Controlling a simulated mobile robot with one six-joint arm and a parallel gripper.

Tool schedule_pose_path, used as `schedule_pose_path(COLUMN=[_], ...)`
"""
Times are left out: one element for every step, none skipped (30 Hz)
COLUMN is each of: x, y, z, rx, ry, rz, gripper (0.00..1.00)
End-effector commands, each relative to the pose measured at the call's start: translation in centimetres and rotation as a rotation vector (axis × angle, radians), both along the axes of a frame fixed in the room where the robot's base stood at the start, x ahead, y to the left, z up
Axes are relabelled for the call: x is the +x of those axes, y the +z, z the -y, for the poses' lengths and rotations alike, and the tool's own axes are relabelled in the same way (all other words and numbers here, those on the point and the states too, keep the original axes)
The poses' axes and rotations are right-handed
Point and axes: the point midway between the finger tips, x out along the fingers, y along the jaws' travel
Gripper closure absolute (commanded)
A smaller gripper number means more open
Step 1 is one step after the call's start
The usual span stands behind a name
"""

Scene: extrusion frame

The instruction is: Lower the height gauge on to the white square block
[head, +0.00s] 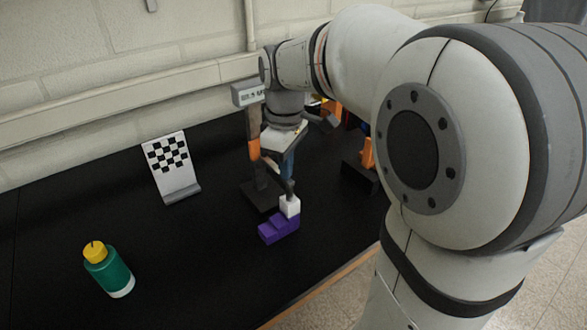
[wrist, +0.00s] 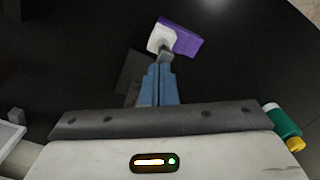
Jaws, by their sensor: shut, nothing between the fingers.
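The height gauge stands on the black table in the head view, with a dark base, an upright column (head: 254,128) and a grey display head (head: 248,93). A white square block (head: 290,207) sits on a purple stepped block (head: 279,230) in front of it; both also show at the top of the wrist view, the white block (wrist: 160,38) left of the purple one (wrist: 183,39). A grey tip (head: 289,187) is right above or touching the white block; I cannot tell which. My gripper (wrist: 159,70) has its blue fingers shut together beside the gauge, just behind this tip.
A checkerboard stand (head: 172,167) is left of the gauge. A green bottle with a yellow cap (head: 109,270) stands at the front left. Orange and dark items (head: 365,165) lie to the right, partly behind my arm. The wall runs along the back.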

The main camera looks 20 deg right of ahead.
Motion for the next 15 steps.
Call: schedule_pose_path(x=[0.0,0.0,0.0,0.0,0.0,0.0,0.0,0.0,0.0,0.0,0.0,0.0,0.0,0.0,0.0], y=[0.1,0.1,0.3,0.5,0.7,1.0,1.3,1.5,1.9,2.1,2.4,2.7,3.0,3.2,3.5], z=[0.0,0.0,0.0,0.0,0.0,0.0,0.0,0.0,0.0,0.0,0.0,0.0,0.0,0.0,0.0], rx=[0.0,0.0,0.0,0.0,0.0,0.0,0.0,-0.001,0.0,0.0,0.0,0.0,0.0,0.0,0.0], ry=[0.0,0.0,0.0,0.0,0.0,0.0,0.0,0.0,0.0,0.0,0.0,0.0,0.0,0.0,0.0], rz=[-0.001,0.0,0.0,0.0,0.0,0.0,0.0,0.001,0.001,0.001,0.001,0.001,0.001,0.001,0.001], gripper=[1.0,1.0,1.0,1.0,1.0,1.0,1.0,1.0,1.0,1.0,1.0,1.0,1.0,1.0,1.0])
